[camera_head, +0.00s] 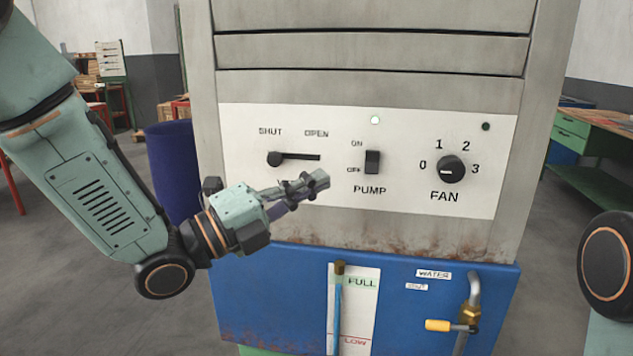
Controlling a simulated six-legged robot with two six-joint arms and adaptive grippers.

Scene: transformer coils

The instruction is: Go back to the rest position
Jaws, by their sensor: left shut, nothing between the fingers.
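My left gripper (318,183) is shut and empty. It hovers in front of the white control panel (325,220), below and left of the black pump switch (372,162).
The grey cabinet (370,55) stands on a blue tank (270,300) with a FULL/LOW gauge (360,315) and a pipe valve with a yellow handle (438,325). A dark blue barrel (172,160) stands behind my left arm. A green workbench (590,140) is at right. Grey floor is open at left.

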